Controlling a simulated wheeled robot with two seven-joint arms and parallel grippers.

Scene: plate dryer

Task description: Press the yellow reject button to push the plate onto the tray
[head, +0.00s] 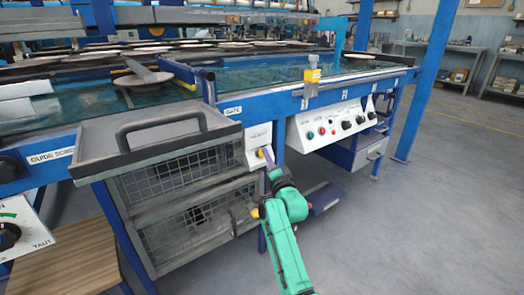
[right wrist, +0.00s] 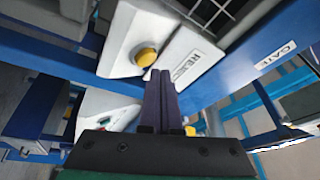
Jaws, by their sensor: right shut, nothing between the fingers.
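The yellow reject button (head: 260,153) sits on a white box on the blue frame, right of the tray. In the right wrist view the button (right wrist: 143,57) shows beside the REJECT label. My right gripper (head: 268,150) is shut and empty, with its tips close to the button; I cannot tell if they touch it. In the right wrist view the gripper (right wrist: 161,75) covers part of the white box. A plate (head: 130,82) lies on the green surface left of the gate, under a grey bar. The grey tray (head: 150,146) with a dark handle is empty. My left gripper is out of view.
Wire mesh panels (head: 185,180) stand below the tray. A white panel with knobs and buttons (head: 335,118) is to the right. A wooden stand (head: 78,262) is at lower left. Several plates (head: 235,45) lie behind. The floor at right is clear.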

